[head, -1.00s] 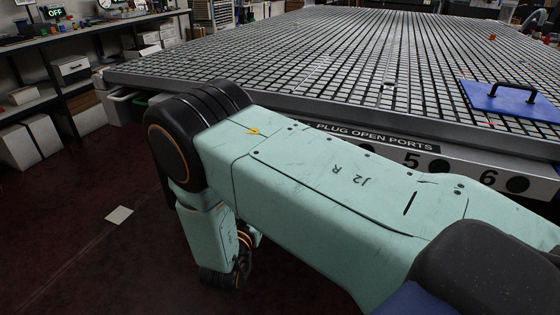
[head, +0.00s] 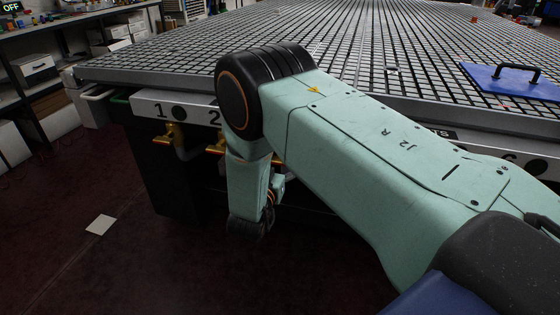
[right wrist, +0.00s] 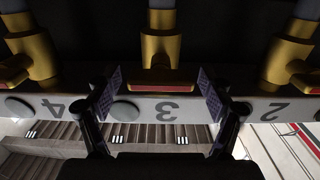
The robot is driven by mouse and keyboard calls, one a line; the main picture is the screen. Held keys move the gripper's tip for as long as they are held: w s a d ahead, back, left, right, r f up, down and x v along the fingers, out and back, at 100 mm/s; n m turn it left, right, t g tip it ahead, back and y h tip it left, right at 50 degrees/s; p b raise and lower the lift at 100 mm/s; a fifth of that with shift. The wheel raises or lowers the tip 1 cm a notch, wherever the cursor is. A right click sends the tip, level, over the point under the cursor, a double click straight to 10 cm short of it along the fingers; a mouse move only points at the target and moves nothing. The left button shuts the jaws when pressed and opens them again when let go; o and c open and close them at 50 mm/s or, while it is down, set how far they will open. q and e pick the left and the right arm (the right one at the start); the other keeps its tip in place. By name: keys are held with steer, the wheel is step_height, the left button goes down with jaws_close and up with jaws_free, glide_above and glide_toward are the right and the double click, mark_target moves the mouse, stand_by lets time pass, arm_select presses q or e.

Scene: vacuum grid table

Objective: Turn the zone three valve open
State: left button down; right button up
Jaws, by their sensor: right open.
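My right gripper (right wrist: 160,92) is open, with one dark padded finger on each side of the handle and a gap to each. In the head view my right arm hides the zone three valve, and the right gripper's fingers do not show. My left gripper is in neither view.
Neighbouring brass valves flank it: zone four (right wrist: 30,55) at left and zone two (right wrist: 290,60) at right in the right wrist view. The zone one valve (head: 172,134) shows in the head view. The grid table (head: 130,68) overhangs them, with a blue plate (head: 515,85) on top.

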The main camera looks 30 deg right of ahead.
steer(key=shift+a, duration=0.15)
steer(key=shift+c, duration=1.4)
steer(key=c, duration=0.9)
